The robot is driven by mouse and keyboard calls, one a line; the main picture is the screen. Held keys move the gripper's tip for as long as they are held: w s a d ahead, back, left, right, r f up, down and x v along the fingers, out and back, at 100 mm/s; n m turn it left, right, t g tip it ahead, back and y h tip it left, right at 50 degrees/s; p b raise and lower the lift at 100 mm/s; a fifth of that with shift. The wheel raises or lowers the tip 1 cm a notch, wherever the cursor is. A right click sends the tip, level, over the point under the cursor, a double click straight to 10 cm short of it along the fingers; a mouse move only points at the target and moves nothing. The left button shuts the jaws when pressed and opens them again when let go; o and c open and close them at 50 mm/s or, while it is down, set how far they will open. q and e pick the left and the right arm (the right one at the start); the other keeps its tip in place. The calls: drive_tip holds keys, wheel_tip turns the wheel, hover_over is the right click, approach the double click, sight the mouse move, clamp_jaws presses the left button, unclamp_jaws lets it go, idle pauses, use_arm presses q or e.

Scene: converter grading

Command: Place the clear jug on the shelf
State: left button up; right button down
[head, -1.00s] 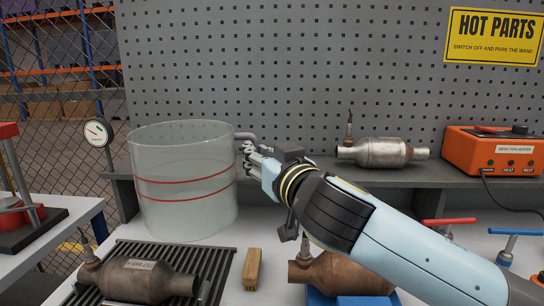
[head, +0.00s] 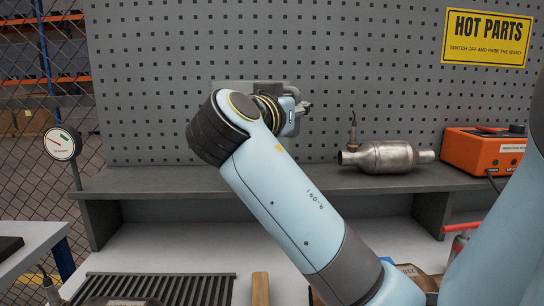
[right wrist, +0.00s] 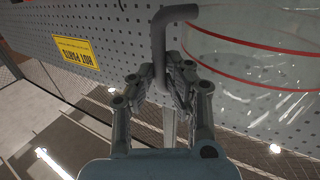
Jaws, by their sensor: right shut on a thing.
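The clear jug (right wrist: 262,50), with red lines around its wall, fills the upper right of the right wrist view, partly cut off by the frame. Its grey bent handle (right wrist: 172,16) runs down between the fingers of my right gripper (right wrist: 163,78), which is shut on it. In the head view my right gripper (head: 302,109) is above the back shelf, in front of the pegboard, mostly hidden by its own arm. My left gripper is not in view.
A silvery converter (head: 388,156) and an orange heater box (head: 478,150) stand on the shelf's right part. Below are a dark grate (head: 150,287), a wooden block (head: 261,287) and a red-handled clamp (head: 462,228). A round gauge (head: 60,143) is at the left.

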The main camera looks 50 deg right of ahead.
drive_tip(key=w+f+b, duration=0.3)
drive_tip(key=w+f, duration=0.1)
drive_tip(key=f, duration=0.2)
drive_tip(key=shift+a+f, duration=0.2)
drive_tip(key=shift+f, duration=0.05)
drive_tip(key=c, duration=1.3)
unclamp_jaws()
drive_tip(key=shift+w, duration=0.1)
